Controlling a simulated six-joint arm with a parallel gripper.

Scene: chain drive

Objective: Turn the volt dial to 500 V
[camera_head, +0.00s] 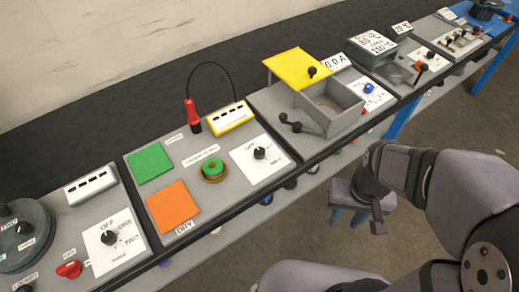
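No dial in the camera view carries a volt label that I can read. A black knob (259,153) on a white dial plate sits on the middle panel, with OFF at its upper left; its other marks are too small to read. A blue knob (368,88) on another white plate sits farther right, below a display reading 0.0 A; its marks are also unreadable. My gripper (378,227) hangs over the floor in front of the bench, apart from all the knobs. Its fingers are too small and dark to tell open from shut.
A yellow lid (299,69) stands raised over a grey box. A red-handled probe (192,115) with a black cable stands behind the green button (211,166). At left, a black knob (109,237) has OFF, ONE and TWO marks.

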